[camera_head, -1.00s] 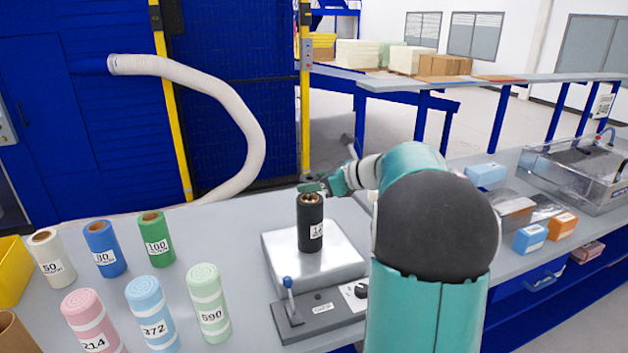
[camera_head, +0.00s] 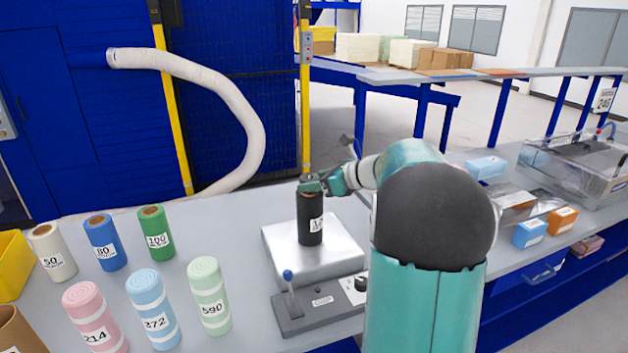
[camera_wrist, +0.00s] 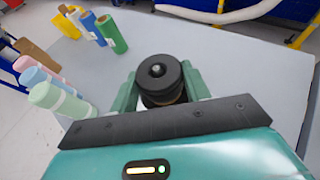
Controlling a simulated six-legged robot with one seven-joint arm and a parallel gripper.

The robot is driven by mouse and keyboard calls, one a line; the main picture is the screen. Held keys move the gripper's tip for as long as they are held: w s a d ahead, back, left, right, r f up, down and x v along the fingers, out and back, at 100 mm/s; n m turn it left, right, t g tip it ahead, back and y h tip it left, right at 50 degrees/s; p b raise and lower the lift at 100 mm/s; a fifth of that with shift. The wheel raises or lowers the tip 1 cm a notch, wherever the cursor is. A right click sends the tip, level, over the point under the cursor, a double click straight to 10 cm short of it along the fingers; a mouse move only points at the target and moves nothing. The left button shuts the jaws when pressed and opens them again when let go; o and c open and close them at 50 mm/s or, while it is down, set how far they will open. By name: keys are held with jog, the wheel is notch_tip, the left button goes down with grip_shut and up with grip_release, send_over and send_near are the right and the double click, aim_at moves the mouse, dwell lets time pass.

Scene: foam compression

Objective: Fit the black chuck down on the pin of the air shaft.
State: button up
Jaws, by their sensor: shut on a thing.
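My gripper (camera_wrist: 160,88) is shut on the black chuck (camera_wrist: 146,80), a round black piece with a small grey knob or pin end at its centre. A brownish rim shows just under the chuck in the wrist view. In the head view my gripper (camera_head: 312,184) is at the top of an upright black roll (camera_head: 309,220) with a white label. The roll stands on the square metal plate (camera_head: 341,257). The air shaft and its pin cannot be made out clearly; the gripper hides the roll's top. I cannot tell whether the chuck is seated.
A lever box (camera_head: 322,308) with a blue-knobbed lever stands in front of the plate. Green (camera_head: 155,235), blue (camera_head: 105,242) and white (camera_head: 52,252) rolls and several pastel foam rolls stand at left. Blue and orange boxes lie at right. Table behind the plate is clear.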

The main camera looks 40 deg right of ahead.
jog(key=shift+f, duration=0.55)
jog(key=o, duration=1.1)
jog(key=shift+r, duration=0.1)
jog(key=shift+s+d+r, duration=0.5)
jog(key=shift+s+r, duration=0.45)
jog(key=shift+s+d+r, duration=0.45)
jog(key=shift+s+r, duration=0.45)
jog(key=shift+s, duration=0.1)
jog(key=shift+s+d+r, duration=0.5)
jog(key=shift+s+r, duration=0.45)
